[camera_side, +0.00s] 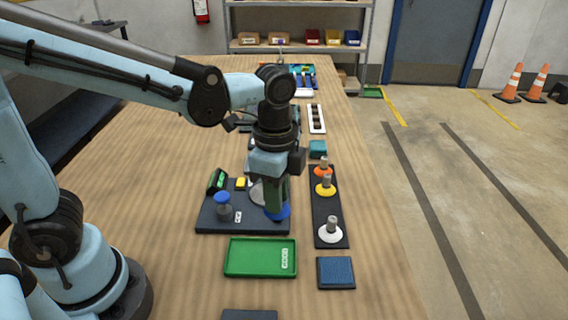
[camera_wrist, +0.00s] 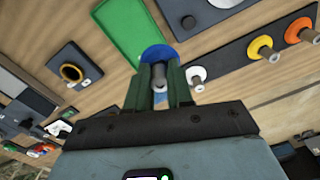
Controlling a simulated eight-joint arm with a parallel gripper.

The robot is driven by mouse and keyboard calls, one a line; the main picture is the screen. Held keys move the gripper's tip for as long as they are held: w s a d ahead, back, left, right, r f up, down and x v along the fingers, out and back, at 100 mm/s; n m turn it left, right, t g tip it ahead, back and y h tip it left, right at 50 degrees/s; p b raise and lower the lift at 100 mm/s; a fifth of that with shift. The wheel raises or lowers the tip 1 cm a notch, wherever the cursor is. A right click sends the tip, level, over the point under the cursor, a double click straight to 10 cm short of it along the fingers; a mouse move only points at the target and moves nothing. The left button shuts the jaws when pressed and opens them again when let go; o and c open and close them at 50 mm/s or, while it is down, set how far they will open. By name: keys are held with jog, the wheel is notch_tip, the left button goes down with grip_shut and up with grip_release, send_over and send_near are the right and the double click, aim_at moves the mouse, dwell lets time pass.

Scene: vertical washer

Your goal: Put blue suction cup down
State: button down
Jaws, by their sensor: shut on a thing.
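The blue suction cup (camera_side: 284,212) has a wide blue disc at the bottom. My gripper (camera_side: 276,196) points down and is shut on its stem, at the right edge of the dark board (camera_side: 209,219). In the wrist view, the blue disc (camera_wrist: 157,52) shows past the fingertips of my gripper (camera_wrist: 160,80), with the grey stem between them. I cannot tell whether the disc touches the board. A dark rack (camera_side: 325,209) to the right bears an orange cup (camera_side: 322,171), a yellow cup (camera_side: 326,188) and a white cup (camera_side: 331,231), with a bare stretch between yellow and white.
A green tray (camera_side: 233,259) lies in front of the board, and a blue pad (camera_side: 336,271) in front of the rack. A blue-topped knob (camera_side: 223,199) and a small screen device (camera_side: 217,180) stand on the board. The table is clear on the left.

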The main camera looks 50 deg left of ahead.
jog(key=s+d+r+m, duration=0.1)
jog(key=s+d, duration=0.3)
jog(key=s, duration=0.3)
jog(key=s+d+r+m, duration=0.1)
jog(key=s+d, duration=0.3)
jog(key=s, duration=0.3)
jog(key=w+a+f, duration=0.2)
jog(key=w, duration=0.1)
jog(key=w+a+f, duration=0.2)
jog(key=w+a, duration=0.1)
jog(key=w+a+f, duration=0.2)
jog(key=w+f, duration=0.1)
jog(key=shift+w+a, duration=0.1)
jog(key=shift+a, duration=0.15)
jog(key=shift+f, duration=2.05)
jog(key=shift+f, duration=0.1)
jog(key=c, duration=1)
grip_release()
